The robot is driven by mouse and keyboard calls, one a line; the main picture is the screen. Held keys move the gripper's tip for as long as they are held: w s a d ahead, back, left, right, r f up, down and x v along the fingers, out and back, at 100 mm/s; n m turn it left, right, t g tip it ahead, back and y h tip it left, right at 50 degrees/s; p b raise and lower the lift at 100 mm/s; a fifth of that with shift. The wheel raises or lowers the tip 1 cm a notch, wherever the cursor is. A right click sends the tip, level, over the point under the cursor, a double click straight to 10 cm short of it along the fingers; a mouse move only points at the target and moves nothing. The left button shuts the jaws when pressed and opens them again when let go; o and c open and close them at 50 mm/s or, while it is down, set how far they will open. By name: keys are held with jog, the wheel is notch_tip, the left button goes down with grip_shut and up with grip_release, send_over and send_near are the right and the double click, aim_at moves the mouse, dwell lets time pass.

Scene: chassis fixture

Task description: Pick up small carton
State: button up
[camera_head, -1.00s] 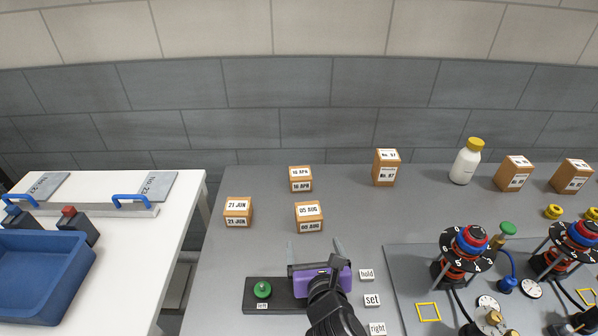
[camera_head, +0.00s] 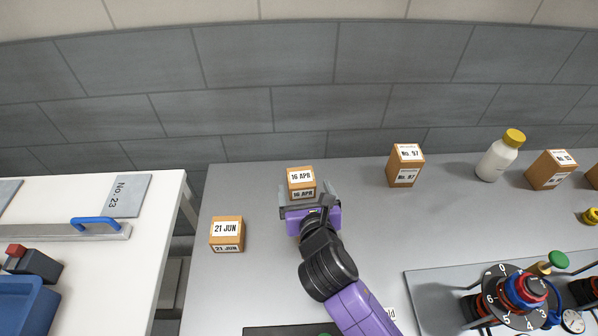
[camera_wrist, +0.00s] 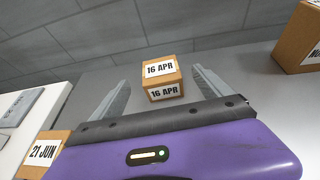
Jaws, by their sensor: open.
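The small carton marked 16 APR (camera_head: 301,183) stands upright on the grey table, brown with white labels. It also shows in the wrist view (camera_wrist: 162,79), between and a little beyond my fingers. My gripper (camera_head: 306,190) is open just in front of it, with one finger toward each side; its fingers show in the wrist view (camera_wrist: 160,84). The 05 AUG carton is not visible now.
A taller carton marked No. 97 (camera_head: 405,166) and a white bottle with a yellow cap (camera_head: 499,156) stand to the right, with another carton (camera_head: 549,170) beyond. A dial fixture (camera_head: 521,294) is at front right. A white table (camera_head: 100,285) is at left.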

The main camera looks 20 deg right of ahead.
aim_at(299, 169)
jog(key=x, duration=1.1)
jog(key=shift+w+d, duration=0.1)
jog(key=shift+w, duration=0.15)
jog(key=c, duration=1.6)
jog(key=shift+c, duration=1)
jog(key=shift+r, duration=0.1)
